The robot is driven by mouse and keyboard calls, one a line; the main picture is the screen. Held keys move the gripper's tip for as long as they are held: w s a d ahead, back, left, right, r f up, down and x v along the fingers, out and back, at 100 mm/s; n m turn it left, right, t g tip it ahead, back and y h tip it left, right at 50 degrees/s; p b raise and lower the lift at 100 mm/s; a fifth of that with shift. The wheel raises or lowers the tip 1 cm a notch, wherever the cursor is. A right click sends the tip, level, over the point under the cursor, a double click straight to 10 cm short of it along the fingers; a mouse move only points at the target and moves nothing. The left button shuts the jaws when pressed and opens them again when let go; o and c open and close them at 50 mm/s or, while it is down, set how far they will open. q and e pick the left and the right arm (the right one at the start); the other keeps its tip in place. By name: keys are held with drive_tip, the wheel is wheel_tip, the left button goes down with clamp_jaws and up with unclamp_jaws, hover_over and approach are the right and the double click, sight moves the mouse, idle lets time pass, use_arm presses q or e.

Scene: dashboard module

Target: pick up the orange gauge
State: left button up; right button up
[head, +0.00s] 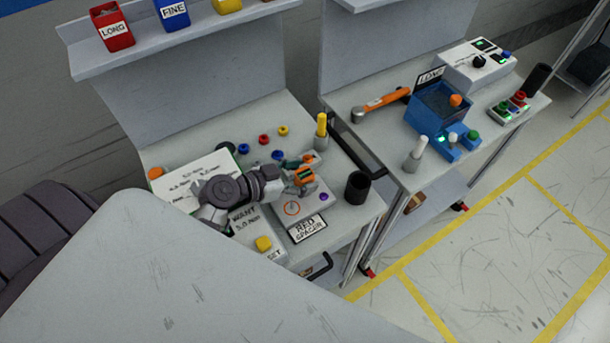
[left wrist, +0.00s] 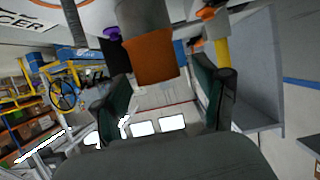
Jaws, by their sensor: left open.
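The orange gauge (head: 305,176) stands at the grey block on the left bench, partly hidden by my gripper in the head view. In the left wrist view the orange gauge (left wrist: 152,57) is a darker orange cylinder between the two fingers. My left gripper (head: 300,168) is open around it; in the wrist view its green-padded fingers (left wrist: 158,88) stand on either side, and gaps show between them and the gauge. I cannot tell whether either finger touches it. My right gripper is not in view.
A yellow-topped post (head: 321,127) and a black cup (head: 358,188) stand close to the right of my gripper. A RED SPACER sign (head: 307,229) and a box with a yellow button (head: 263,244) are in front. Several coloured knobs lie behind. The second bench (head: 385,130) is to the right.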

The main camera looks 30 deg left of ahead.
use_arm(q)
drive_tip(key=shift+s, duration=0.1)
drive_tip(key=shift+c, duration=0.5)
clamp_jaws()
drive_tip(key=shift+r, duration=0.1)
